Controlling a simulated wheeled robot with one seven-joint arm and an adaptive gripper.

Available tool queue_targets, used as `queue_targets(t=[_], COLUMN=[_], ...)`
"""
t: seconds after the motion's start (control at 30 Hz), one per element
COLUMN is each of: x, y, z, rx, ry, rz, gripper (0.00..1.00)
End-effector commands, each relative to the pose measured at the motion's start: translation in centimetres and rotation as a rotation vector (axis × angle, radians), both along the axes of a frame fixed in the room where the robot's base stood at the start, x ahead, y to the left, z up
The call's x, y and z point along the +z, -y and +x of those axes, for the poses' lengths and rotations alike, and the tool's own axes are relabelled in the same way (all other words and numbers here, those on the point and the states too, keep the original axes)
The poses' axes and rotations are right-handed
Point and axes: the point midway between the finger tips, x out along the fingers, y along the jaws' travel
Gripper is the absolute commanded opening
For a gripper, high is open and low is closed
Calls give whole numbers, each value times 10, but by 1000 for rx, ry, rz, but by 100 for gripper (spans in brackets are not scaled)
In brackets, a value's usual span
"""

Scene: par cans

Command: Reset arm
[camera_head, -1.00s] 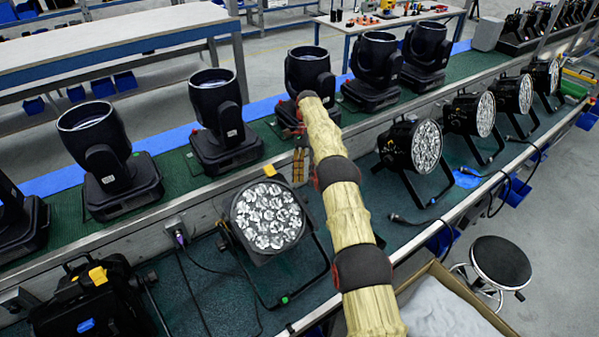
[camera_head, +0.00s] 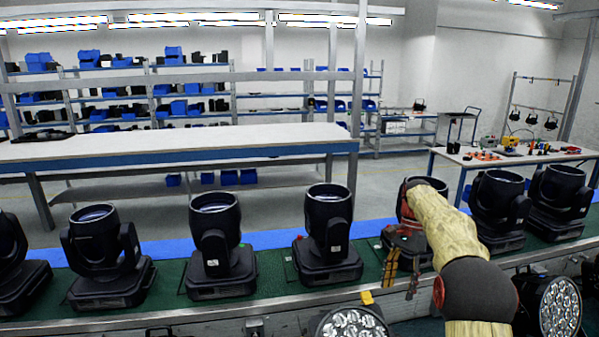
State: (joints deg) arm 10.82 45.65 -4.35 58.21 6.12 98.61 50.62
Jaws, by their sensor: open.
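My arm, in a yellowish sleeve with dark joints, reaches up from the lower right in the head view. My gripper (camera_head: 402,268) hangs from its end, pointing down, with its fingers apart and nothing between them. It is in front of a black moving-head light (camera_head: 425,186), which my arm partly hides. A par can (camera_head: 352,323) with a yellow clip shows at the bottom edge, below and left of the gripper, apart from it.
Several black moving-head lights, one of them (camera_head: 328,232) left of my gripper, stand on the green conveyor (camera_head: 270,278). Another par can (camera_head: 560,307) is at the lower right. A white workbench (camera_head: 180,145) and shelves with blue bins stand behind.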

Motion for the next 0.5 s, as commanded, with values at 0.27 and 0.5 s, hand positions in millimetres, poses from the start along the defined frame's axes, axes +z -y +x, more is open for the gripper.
queue_targets(t=[0.27, 0.5], x=[49, 81], y=[-21, -39], z=[-40, -83], rx=[136, 258], ry=[125, 231], rz=[-8, -21], gripper=[52, 52])
